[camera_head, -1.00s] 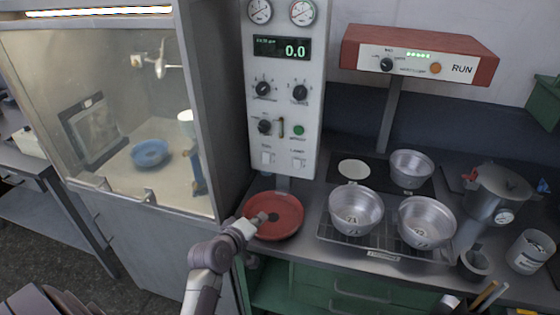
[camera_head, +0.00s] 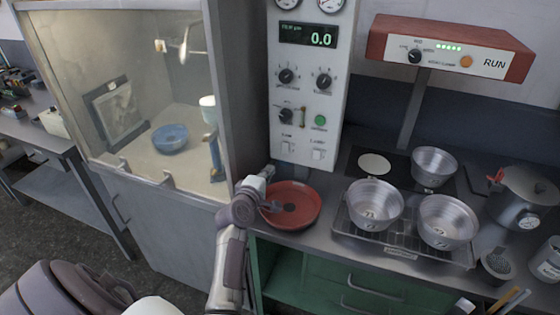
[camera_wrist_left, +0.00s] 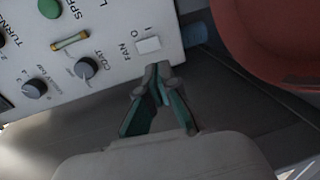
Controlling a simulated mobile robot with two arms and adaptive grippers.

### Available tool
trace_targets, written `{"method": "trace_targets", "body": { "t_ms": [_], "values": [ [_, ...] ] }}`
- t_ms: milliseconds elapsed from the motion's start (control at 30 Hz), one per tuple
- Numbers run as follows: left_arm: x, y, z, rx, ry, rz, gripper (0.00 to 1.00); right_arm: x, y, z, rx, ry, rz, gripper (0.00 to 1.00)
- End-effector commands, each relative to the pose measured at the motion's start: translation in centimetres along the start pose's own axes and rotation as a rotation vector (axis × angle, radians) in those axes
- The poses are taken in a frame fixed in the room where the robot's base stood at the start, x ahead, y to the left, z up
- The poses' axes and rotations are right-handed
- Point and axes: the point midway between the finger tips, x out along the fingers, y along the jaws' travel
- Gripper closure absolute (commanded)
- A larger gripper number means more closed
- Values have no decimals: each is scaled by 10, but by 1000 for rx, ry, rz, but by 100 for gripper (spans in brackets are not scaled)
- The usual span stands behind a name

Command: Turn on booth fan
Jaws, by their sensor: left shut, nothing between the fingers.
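The grey control panel (camera_head: 300,80) stands beside the glass booth (camera_head: 140,90). The fan switch, a white rocker (camera_head: 287,147), is the left one of two at the panel's bottom. In the left wrist view the same switch (camera_wrist_left: 148,45) has FAN and O/I marks beside it; I cannot tell which way it is pressed. My left gripper (camera_head: 269,171) is below the panel, left of the red dish. In the left wrist view its fingertips (camera_wrist_left: 159,72) are shut and empty, close to the switch; contact is unclear. My right gripper is out of view.
A red dish (camera_head: 306,216) lies on the bench just right of the gripper, and also shows in the wrist view (camera_wrist_left: 260,60). Metal pans (camera_head: 373,222) stand on a wire rack farther right. The booth's frame post (camera_head: 240,95) stands left of the panel.

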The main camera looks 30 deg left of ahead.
Motion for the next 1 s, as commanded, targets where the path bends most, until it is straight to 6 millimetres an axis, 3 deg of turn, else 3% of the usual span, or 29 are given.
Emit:
{"method": "trace_targets", "body": {
  "t_ms": [33,200,433,600,1000],
  "values": [
    [14,-4,0,-2,-1,4,100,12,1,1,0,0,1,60],
    [50,-5,0,-1,-1,3,100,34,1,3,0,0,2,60],
    [86,-4,0,0,0,1,100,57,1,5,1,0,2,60],
    [97,-2,0,0,-1,-1,100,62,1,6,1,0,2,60],
    [98,-2,0,1,-1,1,100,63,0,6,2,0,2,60]
  ]
}}
